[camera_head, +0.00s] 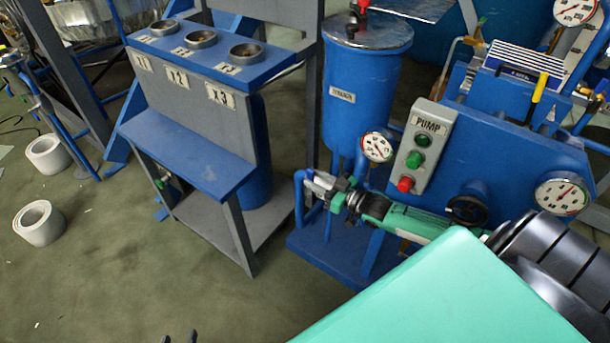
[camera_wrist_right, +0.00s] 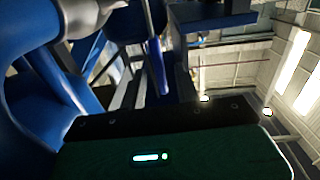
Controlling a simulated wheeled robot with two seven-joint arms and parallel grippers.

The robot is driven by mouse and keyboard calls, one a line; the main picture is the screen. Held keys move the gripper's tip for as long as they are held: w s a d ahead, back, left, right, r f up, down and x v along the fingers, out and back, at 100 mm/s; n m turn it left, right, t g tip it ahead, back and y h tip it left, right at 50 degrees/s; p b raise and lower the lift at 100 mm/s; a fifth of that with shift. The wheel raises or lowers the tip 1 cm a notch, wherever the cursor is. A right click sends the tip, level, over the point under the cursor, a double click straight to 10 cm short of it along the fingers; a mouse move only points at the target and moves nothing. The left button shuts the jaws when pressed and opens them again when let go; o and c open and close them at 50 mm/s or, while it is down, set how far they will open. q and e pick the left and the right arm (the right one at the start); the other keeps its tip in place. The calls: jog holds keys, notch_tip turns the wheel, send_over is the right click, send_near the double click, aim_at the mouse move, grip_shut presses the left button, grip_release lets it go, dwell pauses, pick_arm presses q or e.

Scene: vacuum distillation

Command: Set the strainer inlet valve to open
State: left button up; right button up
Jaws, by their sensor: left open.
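A blue cylindrical tank (camera_head: 368,75) with a small white label, too blurred to read surely, stands upright behind the pump frame. A blue pipe (camera_head: 300,200) bends upward at its lower left. My right gripper (camera_head: 322,184) reaches in from the right and has its tips against or close beside the pipe fittings there. A small green part (camera_head: 337,204) shows by the tips; I cannot tell if it is a valve handle. The jaw gap is hidden. My left gripper (camera_head: 180,338) shows only two dark, separated tips at the bottom edge, open and empty.
A pump box (camera_head: 431,135) with green and red buttons, gauges (camera_head: 377,147) and a black handwheel (camera_head: 467,209) crowd around my right arm. A blue-grey stand (camera_head: 200,105) with labelled cups is left of the tank.

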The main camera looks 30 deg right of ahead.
aim_at(313, 179)
pick_arm(q)
jog(key=shift+d+r+t+h+b, duration=0.2)
jog(key=shift+d+t+h+b, duration=0.2)
jog(key=shift+d+t, duration=0.25)
pick_arm(e)
jog(key=shift+x, duration=2.15)
grip_shut()
